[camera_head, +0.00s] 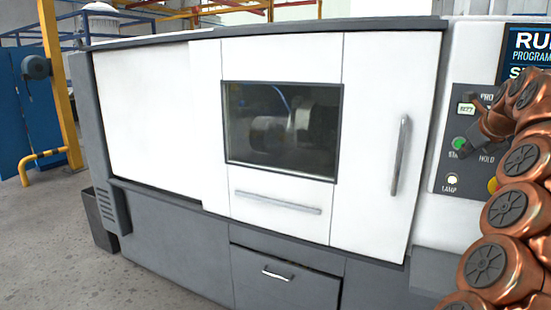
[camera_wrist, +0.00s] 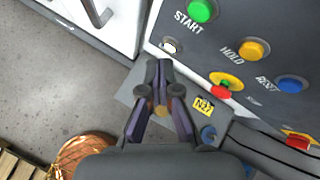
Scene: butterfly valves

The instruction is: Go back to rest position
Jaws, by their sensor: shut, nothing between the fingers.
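My gripper (camera_wrist: 158,66) shows in the middle of the wrist view, its dark fingers together and empty. It appears in front of the lower part of a grey control panel (camera_wrist: 222,38). Its distance from the panel is hard to tell. The panel carries a green START button (camera_wrist: 202,10), a yellow HOLD button (camera_wrist: 253,48) and a blue RESET button (camera_wrist: 291,84). In the head view my copper-coloured arm stands at the right edge and covers part of the panel (camera_head: 450,130). No butterfly valve is in view.
A large white and grey machine (camera_head: 150,110) with a window (camera_head: 282,130) and a door handle (camera_head: 400,155) fills the head view. A yellow post (camera_head: 60,90) and blue panels (camera_head: 15,110) stand at the left. Grey floor (camera_head: 60,240) is open at lower left.

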